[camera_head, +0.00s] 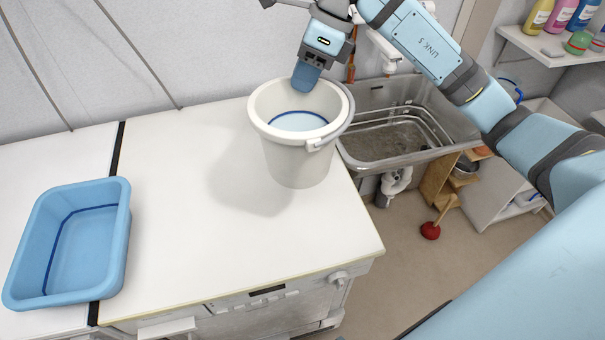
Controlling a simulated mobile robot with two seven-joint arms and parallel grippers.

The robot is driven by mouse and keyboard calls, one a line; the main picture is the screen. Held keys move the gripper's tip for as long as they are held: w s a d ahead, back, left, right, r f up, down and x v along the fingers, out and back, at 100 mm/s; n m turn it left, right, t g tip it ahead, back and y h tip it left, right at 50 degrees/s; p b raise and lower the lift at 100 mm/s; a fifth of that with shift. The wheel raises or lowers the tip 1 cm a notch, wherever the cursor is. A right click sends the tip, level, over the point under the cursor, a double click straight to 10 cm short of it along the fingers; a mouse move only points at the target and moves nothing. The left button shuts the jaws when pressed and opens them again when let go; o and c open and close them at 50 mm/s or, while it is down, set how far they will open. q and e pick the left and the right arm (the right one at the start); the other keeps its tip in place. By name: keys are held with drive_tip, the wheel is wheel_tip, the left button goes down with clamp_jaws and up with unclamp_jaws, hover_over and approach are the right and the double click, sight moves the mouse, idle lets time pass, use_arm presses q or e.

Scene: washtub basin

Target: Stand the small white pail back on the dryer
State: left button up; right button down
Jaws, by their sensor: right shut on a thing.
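The small white pail (289,155) is upright over the right part of the white dryer top (180,215). A blue line runs around its inside, and its handle hangs at the right of the rim. My right gripper (307,76) comes from above and is shut on the pail's far rim, with a blue finger showing at the inner side. The pail's shadow falls to its left on the dryer top. I cannot tell whether the pail's base touches the surface. My left gripper is not in view.
A blue basin (120,245) stands at the left, across the dark gap between the tops. A metal sink (440,142) is right of the pail. A red plunger (430,231) stands on the floor. Bottles (561,16) stand on a wall shelf. The dryer's front middle is clear.

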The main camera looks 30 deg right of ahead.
wheel_tip(320, 180, down, 18)
drive_tip(key=shift+p, duration=0.4)
drive_tip(key=c, duration=1)
unclamp_jaws()
drive_tip(key=shift+f, duration=0.1)
drive_tip(key=v, duration=1.2)
drive_tip(key=shift+b, duration=0.4)
drive_tip(key=shift+s, duration=0.1)
